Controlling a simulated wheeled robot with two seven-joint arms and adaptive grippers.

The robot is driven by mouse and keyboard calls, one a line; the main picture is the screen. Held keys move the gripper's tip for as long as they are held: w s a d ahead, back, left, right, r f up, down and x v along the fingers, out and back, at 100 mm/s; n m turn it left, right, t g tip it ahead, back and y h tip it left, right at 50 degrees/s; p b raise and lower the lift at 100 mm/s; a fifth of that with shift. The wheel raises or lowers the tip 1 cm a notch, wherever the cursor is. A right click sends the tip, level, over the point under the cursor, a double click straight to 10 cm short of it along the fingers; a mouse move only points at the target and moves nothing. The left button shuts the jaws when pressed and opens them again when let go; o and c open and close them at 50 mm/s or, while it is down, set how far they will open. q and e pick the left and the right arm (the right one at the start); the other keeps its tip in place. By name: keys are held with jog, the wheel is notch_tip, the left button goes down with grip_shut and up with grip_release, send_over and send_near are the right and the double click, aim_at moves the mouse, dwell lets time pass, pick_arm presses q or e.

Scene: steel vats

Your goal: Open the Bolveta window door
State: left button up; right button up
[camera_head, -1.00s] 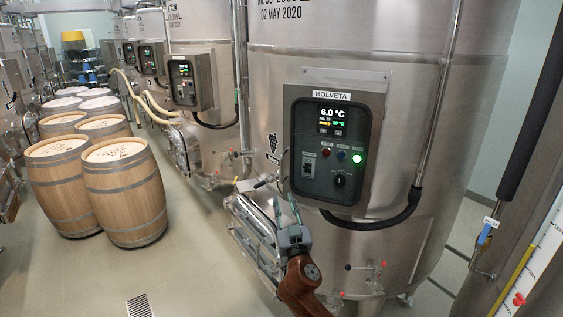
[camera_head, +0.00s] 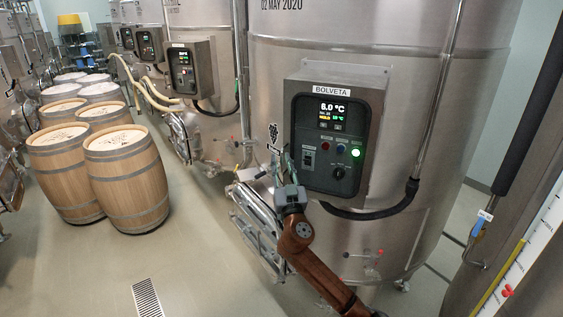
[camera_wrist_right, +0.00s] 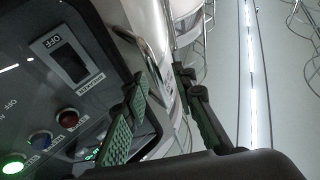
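The Bolveta vat (camera_head: 400,105) is a large steel tank with a grey control box labelled BOLVETA (camera_head: 334,90) on its front. A metal-framed hatch door (camera_head: 251,222) sits low on the vat's left side, seen edge-on and partly behind my arm; I cannot tell whether it is latched. My right gripper (camera_head: 283,160) is at the box's lower left, above the hatch. In the right wrist view its two fingers (camera_wrist_right: 160,100) are apart with nothing held between them. The control panel (camera_wrist_right: 60,90) is close on the left there, and a curved metal bar (camera_wrist_right: 150,55) shows beyond the fingers. My left gripper is not in view.
Wooden barrels (camera_head: 127,180) stand on the left. A second vat (camera_head: 205,120) with its own control box is behind. A black cable (camera_head: 375,213) loops under the Bolveta box. The floor (camera_head: 205,255) left of the hatch is clear, with a drain grate (camera_head: 146,299).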

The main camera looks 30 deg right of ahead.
jog(key=shift+c, duration=0.4)
grip_shut()
